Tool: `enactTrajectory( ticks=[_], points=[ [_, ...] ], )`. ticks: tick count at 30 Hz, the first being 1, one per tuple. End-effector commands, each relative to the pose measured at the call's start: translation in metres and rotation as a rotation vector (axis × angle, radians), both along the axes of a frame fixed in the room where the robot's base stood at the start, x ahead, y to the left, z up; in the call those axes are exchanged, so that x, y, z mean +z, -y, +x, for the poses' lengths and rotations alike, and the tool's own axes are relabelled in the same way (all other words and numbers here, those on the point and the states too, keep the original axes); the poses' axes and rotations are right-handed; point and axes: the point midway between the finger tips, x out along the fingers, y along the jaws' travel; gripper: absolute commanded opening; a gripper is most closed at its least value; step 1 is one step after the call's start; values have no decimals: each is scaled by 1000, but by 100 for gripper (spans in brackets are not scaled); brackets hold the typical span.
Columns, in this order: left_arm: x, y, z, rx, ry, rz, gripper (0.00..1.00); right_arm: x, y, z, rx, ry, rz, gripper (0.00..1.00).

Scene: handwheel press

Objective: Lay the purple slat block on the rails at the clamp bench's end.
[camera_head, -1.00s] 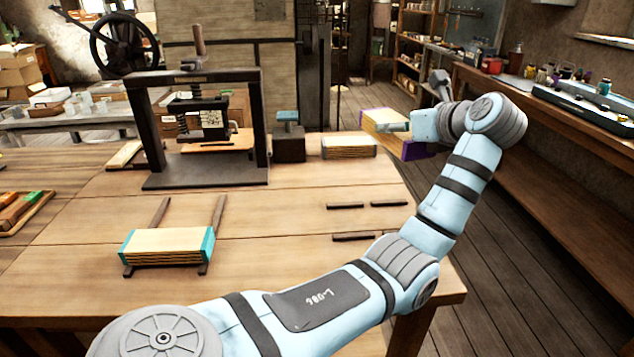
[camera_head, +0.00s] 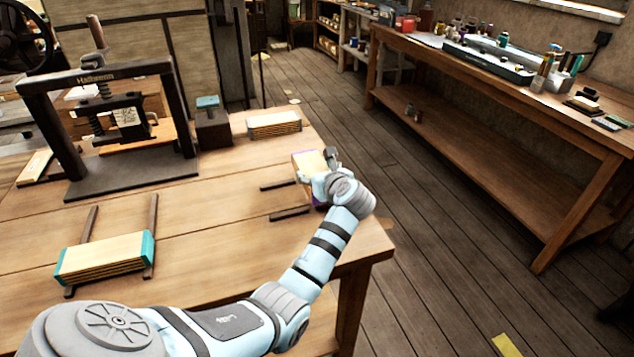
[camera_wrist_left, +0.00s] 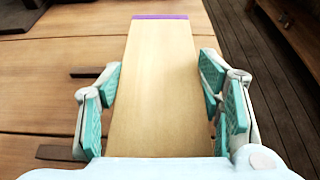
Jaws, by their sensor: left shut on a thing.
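The purple slat block (camera_head: 306,162) is a pale wooden block with purple ends, over the right end of the clamp bench (camera_head: 225,235). My left gripper (camera_head: 318,178) is shut on it and partly hides it. In the left wrist view the block (camera_wrist_left: 160,75) runs lengthwise between the teal finger pads, its purple end farthest away. Two dark rails (camera_head: 279,186) (camera_head: 289,214) lie on the bench just left of the block and gripper. I cannot tell whether the block touches the rails. My right gripper is not in view.
A teal-ended slat block (camera_head: 105,259) lies across two other rails at the left front. A dark press (camera_head: 110,110), a dark block with a teal top (camera_head: 212,122) and another slat stack (camera_head: 273,124) stand behind. Floor (camera_head: 440,220) is open to the right.

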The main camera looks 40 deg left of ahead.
Motion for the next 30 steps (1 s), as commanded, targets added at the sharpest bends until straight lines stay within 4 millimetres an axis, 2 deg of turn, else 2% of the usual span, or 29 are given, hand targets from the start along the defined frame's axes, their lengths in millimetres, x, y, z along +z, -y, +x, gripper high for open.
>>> enactTrajectory(
  ticks=[1, 3, 12, 13, 16, 17, 27, 30],
  points=[
    [-13, 0, 0, 0, -3, 1, 21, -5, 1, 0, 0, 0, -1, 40],
    [-21, 0, 0, -1, 0, 0, 21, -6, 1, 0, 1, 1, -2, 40],
    [-23, 0, 0, -1, 2, 0, 21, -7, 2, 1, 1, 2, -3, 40],
    [-24, 0, 0, 0, -1, -1, 61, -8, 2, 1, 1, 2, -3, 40],
    [-23, 0, 0, 0, -1, -1, 77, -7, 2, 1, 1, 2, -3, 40],
    [-23, 0, 0, 0, -1, -1, 80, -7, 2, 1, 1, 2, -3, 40],
    [-19, 0, 0, 0, 0, 0, 80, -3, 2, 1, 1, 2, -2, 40],
    [-13, 13, -2, -4, -2, -2, 80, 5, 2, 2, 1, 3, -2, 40]
  ],
)
